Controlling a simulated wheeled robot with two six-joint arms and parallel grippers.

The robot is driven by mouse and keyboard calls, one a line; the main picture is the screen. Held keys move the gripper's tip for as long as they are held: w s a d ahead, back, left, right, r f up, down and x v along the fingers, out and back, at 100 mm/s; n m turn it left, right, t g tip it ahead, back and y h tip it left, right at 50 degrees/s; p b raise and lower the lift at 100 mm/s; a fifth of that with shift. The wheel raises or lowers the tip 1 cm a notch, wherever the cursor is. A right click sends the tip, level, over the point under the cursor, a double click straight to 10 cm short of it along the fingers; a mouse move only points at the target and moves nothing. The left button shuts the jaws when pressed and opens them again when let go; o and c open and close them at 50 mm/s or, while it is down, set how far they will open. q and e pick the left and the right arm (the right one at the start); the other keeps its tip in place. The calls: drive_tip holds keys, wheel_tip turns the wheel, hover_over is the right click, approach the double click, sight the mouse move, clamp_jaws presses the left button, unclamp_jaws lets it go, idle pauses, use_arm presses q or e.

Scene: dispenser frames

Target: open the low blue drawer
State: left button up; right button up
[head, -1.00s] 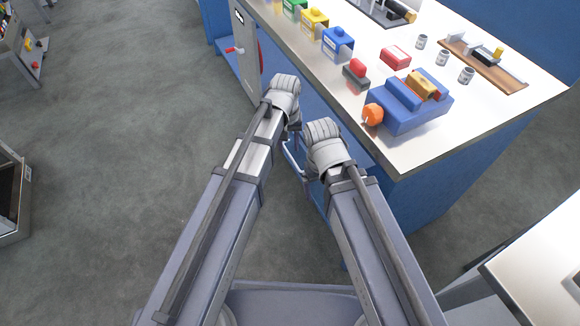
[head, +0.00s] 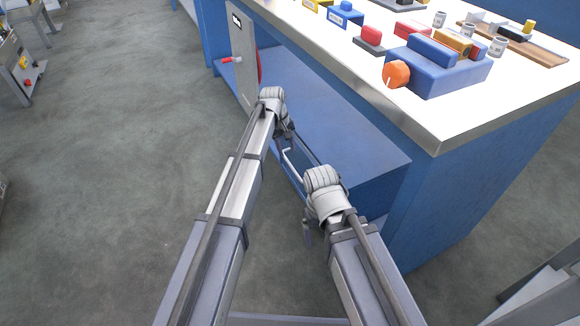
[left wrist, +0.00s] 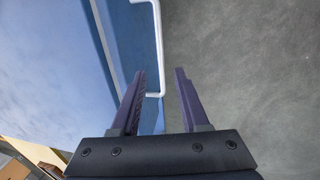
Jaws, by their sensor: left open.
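The low blue drawer (head: 352,142) is under the bench, its top face showing in the head view. Its pale bar handle (head: 290,164) is on the front, on the left side. The handle also shows in the left wrist view (left wrist: 158,40), against the drawer's blue front. My left gripper (head: 286,131) is open at the handle's far end. In the left wrist view its two fingers (left wrist: 160,72) stand on either side of the handle's lower end; contact cannot be told. My right gripper (head: 308,236) is in front of the drawer's near end, mostly hidden by its wrist.
The white bench top (head: 400,100) overhangs the drawer and carries a blue device with an orange knob (head: 396,74), a red-topped block (head: 371,37) and small cans. A grey panel with a red lever (head: 233,60) stands beyond the drawer.

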sight(291, 165)
use_arm(q)
drive_tip(key=b+x, duration=0.7)
drive_tip(key=shift+f+b, duration=0.35)
drive_tip(key=shift+f, duration=0.05)
clamp_jaws()
idle(1.3)
